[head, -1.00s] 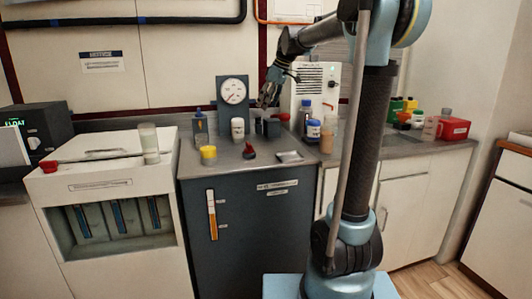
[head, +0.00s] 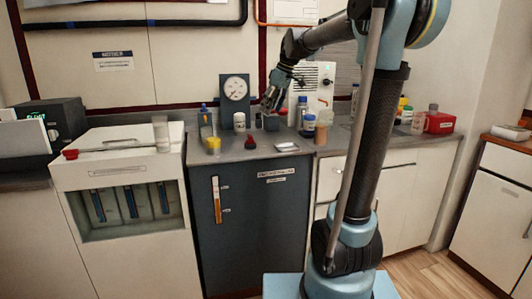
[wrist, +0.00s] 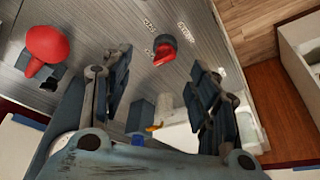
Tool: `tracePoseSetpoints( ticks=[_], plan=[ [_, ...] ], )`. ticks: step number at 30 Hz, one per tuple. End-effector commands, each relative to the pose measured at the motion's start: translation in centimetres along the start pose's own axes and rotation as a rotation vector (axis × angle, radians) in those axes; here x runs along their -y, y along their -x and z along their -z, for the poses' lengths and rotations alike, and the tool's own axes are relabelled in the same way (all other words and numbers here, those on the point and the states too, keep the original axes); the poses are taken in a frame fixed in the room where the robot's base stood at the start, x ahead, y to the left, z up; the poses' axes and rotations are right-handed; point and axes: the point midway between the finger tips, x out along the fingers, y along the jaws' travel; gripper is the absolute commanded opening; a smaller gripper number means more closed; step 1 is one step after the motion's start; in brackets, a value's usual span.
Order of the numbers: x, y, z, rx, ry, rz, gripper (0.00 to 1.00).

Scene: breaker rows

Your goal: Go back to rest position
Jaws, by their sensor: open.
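Beyond the gap is a red and black knob (wrist: 168,50) on the grey surface, apart from the fingers. A red and black knob (head: 250,143) also stands on the counter in the head view. A large red rounded cap (wrist: 46,45) is left of the fingers in the wrist view.
The gauge (head: 235,88) stands at the back of the counter. A yellow cup (head: 213,146), a white jar (head: 239,122) and blue-capped bottles (head: 309,124) are nearby. A white cabinet (head: 110,162) is at left, a red box (head: 440,123) at right. Floor (head: 410,268) is open at lower right.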

Motion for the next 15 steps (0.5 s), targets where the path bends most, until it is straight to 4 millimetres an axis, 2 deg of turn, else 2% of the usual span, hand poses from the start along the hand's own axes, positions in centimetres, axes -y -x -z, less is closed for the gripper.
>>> tracePoseSetpoints(
  ticks=[8, 11, 15],
  plan=[
    [2.1, -0.3, -5.1, 0.025, -0.106, -0.027, 0.55],
    [3.3, -0.6, -8.0, 0.039, -0.167, -0.042, 0.55],
    [5.5, -1.6, -12.9, 0.062, -0.270, -0.070, 0.55]
  ],
)
